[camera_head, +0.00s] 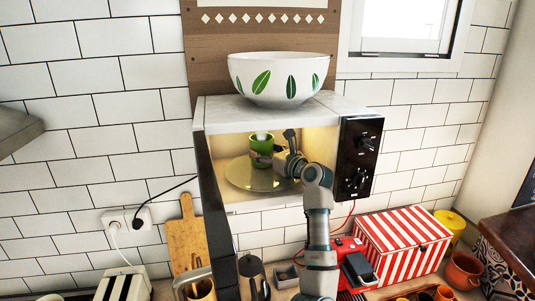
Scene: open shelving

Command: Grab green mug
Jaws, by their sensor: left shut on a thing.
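The green mug (262,146) is inside the open microwave (225,114), at or just above the round glass plate (240,177). My left arm reaches up from below into the microwave. My left gripper (272,156) is at the mug's right side and is shut on it. A pale shape shows at the mug's rim; I cannot tell what it is. The fingers are small and partly hidden, so their exact hold is unclear. My right gripper is not in view.
The microwave door (217,220) hangs open at the left. A white bowl with green leaves (279,78) stands on top of the microwave. Below are a striped box (400,247), a dark kettle (253,278), a cutting board (186,238) and a toaster (124,284).

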